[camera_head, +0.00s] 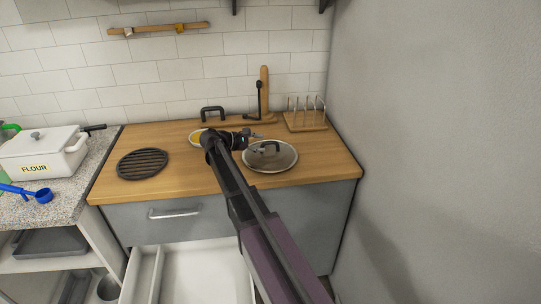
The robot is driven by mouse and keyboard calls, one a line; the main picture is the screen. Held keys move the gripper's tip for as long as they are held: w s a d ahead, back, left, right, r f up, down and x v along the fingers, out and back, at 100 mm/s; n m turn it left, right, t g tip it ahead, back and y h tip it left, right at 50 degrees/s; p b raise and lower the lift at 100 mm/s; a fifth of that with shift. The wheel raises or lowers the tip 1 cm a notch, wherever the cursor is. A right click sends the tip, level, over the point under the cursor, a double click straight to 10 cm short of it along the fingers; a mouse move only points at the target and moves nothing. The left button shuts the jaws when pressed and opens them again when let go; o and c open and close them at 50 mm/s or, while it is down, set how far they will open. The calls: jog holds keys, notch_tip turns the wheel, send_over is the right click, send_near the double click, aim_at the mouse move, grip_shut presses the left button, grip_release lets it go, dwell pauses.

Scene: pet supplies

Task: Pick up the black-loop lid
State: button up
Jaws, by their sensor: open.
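A round glass lid (284,159) with a pale rim and a dark handle on top lies on the right part of the wooden counter. A separate black loop (212,111) stands at the back of the counter by the wall; I cannot tell what it is fixed to. My gripper (256,136) is open, just above and left of the glass lid in the picture. It seems empty. My arm crosses in front of the counter and hides part of the lid's left surroundings. I cannot tell whether the fingers touch the lid.
A small bowl with yellow contents (195,138) sits partly behind my wrist. A round black grate (142,164) lies left. A wooden rack (305,124) and an upright holder (264,90) stand behind. A wall bounds the right. An open drawer (196,283) juts out below.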

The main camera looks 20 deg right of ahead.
aim_at(265, 143)
jog(key=x, duration=0.1)
jog(key=b+x, duration=0.1)
jog(key=x, duration=0.2)
jog(key=shift+w+a+f, duration=0.1)
jog(key=shift+w+f, duration=0.05)
jog(key=shift+w, duration=0.15)
jog(key=shift+d+f, duration=0.1)
jog(key=shift+d, duration=0.35)
grip_shut()
